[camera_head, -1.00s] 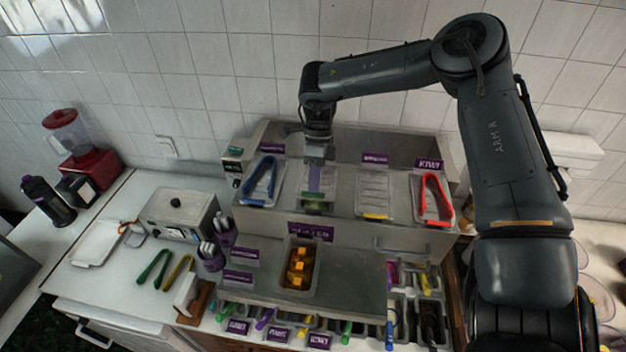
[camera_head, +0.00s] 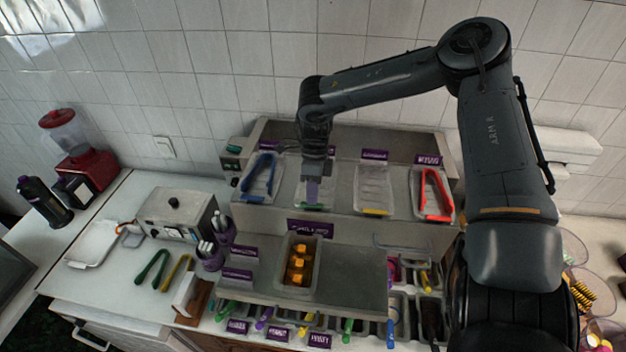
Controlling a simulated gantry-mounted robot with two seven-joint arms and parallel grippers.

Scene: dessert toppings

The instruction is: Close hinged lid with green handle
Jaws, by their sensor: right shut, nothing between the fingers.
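The hinged lid with the green handle (camera_head: 309,207) is the second from the left in the row of lids on the topping station. It looks lowered in line with its neighbours, its green front edge toward me. My right gripper (camera_head: 312,198) is shut and empty, pointing down over this lid just behind the green handle. It hides part of the lid, and I cannot tell whether the fingers touch it. My left gripper is not in view.
A yellow-handled lid (camera_head: 374,188) and red tongs (camera_head: 433,194) are to the right. A tray of orange cubes (camera_head: 300,264) stands in front. Tiled wall is close behind.

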